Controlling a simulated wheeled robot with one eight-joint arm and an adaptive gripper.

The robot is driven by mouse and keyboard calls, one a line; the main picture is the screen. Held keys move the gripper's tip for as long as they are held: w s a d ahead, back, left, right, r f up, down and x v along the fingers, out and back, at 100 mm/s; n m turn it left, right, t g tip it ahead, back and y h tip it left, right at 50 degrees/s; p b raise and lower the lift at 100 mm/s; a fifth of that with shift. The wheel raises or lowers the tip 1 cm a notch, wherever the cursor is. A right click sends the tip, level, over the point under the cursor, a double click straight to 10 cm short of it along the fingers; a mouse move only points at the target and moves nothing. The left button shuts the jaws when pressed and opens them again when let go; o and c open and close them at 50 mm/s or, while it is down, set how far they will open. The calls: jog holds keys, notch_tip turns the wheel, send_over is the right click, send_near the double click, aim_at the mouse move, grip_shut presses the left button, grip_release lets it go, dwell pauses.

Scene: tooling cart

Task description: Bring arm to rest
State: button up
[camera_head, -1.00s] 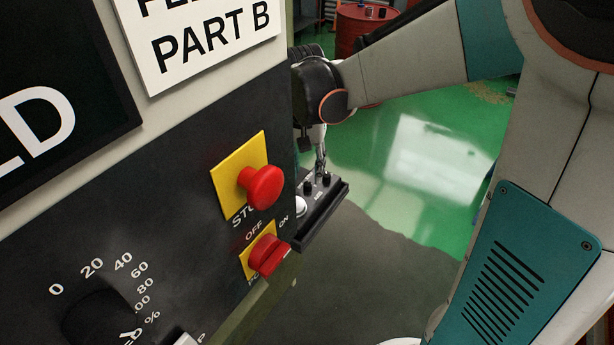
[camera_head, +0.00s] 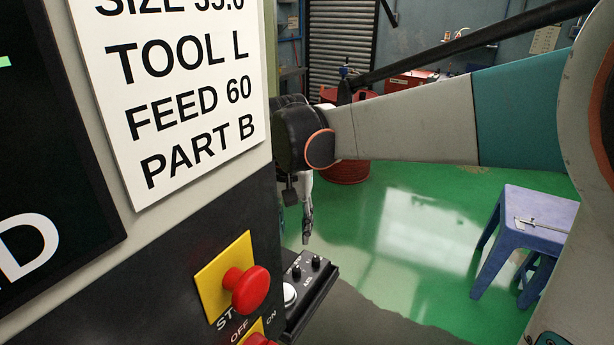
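My gripper (camera_head: 306,228) hangs at the end of my arm, just beyond the right edge of the machine panel. It points down and is small and partly hidden, so I cannot tell whether its fingers are open or shut. No object shows in it. It is above and apart from a small black control box (camera_head: 318,288) with knobs and a white button. My arm (camera_head: 420,122) stretches across the picture from the right.
The machine panel fills the left, with a white sign (camera_head: 185,110), a red stop button (camera_head: 247,288) on a yellow plate and a red switch (camera_head: 258,340). A blue stool (camera_head: 540,215) stands at right. A red drum (camera_head: 346,171) is behind my arm. Green floor between is clear.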

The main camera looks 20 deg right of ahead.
jog(key=s+f+n+t+b, duration=0.6)
jog(key=s+f+t+b, duration=0.1)
jog(key=s, duration=0.8)
notch_tip(320, 180, down, 3)
jog(key=shift+d+r+b, duration=0.15)
jog(key=shift+d+b, duration=0.1)
jog(key=shift+b, duration=0.55)
jog(key=shift+s+a, duration=0.1)
